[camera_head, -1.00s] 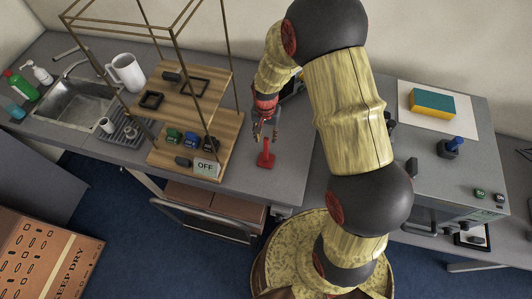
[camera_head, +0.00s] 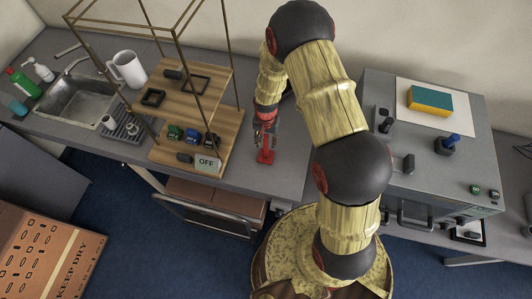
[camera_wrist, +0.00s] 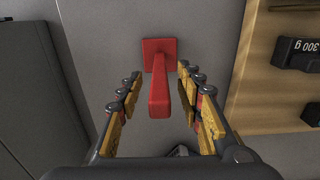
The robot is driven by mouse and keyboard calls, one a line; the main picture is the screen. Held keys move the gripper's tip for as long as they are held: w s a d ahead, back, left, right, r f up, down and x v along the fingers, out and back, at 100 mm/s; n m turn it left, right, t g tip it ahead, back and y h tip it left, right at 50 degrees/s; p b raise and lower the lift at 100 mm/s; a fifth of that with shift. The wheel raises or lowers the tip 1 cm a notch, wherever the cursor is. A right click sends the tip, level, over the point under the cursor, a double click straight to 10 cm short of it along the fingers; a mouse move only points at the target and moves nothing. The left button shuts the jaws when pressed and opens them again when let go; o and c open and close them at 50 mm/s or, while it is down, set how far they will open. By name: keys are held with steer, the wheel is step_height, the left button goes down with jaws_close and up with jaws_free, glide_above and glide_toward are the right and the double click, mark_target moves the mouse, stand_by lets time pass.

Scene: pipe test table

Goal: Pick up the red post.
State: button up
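The red post (camera_head: 266,156) stands upright on a square red base on the grey counter, right of the wooden rack. In the wrist view the post (camera_wrist: 158,90) rises toward the camera between my gripper's two fingers. My gripper (camera_head: 266,138) is above and around the upper part of the post. In the wrist view my gripper (camera_wrist: 160,100) is open, with a gap between each finger and the post. The head view shows the fingers overlapping the post's top, so their exact height there is hard to tell.
The wooden rack (camera_head: 228,130) with thin metal uprights stands close left of my gripper. It holds several small coloured blocks and an OFF sign (camera_head: 207,163). A grey machine (camera_head: 385,160) stands to the right. The counter just around the post is clear.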

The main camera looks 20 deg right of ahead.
steer(key=shift+c, duration=0.8)
steer(key=c, duration=0.8)
